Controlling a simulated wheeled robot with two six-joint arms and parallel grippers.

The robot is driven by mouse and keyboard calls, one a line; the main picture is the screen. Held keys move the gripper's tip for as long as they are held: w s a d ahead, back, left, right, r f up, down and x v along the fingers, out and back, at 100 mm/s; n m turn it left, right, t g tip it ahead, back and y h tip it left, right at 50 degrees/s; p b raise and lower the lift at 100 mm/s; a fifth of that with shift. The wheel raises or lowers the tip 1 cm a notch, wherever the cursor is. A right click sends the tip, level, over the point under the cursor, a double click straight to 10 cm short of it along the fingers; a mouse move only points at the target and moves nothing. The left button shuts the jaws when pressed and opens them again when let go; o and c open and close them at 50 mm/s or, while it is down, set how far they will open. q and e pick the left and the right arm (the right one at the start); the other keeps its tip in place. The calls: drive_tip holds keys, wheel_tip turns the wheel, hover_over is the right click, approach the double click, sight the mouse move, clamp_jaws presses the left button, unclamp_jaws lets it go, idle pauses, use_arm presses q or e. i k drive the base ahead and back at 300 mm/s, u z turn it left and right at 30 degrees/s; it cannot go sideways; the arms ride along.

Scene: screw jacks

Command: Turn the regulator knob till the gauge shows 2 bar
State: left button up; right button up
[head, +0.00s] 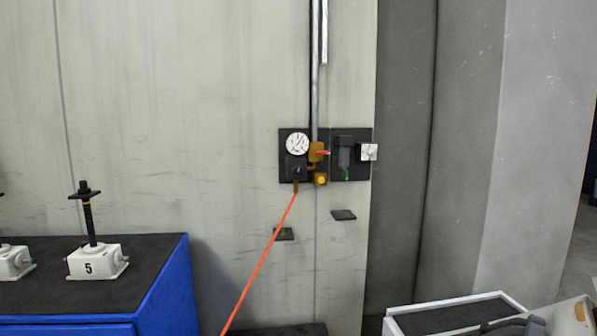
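A round white gauge (297,144) sits at the upper left of a dark panel on the wall. Its needle shows, but the numbers are too small to read. Below the gauge is a dark block (296,168), and a pale square knob-like part (369,152) sticks out at the panel's right edge. I cannot tell which one is the regulator knob. What seems to be my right gripper (515,326) is low at the right, far from the panel, dark and partly cut off; its fingers are unclear. My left gripper is out of view.
A brass valve with a red handle (322,153) is beside the gauge. An orange hose (262,262) hangs from the panel. Two small dark ledges, one a shelf (343,215), are below. A blue cabinet (170,292) bears a jack marked 5 (95,262). A white-rimmed tray (455,301) is at lower right.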

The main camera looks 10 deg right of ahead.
sight(297, 170)
drive_tip(key=i, duration=1.3)
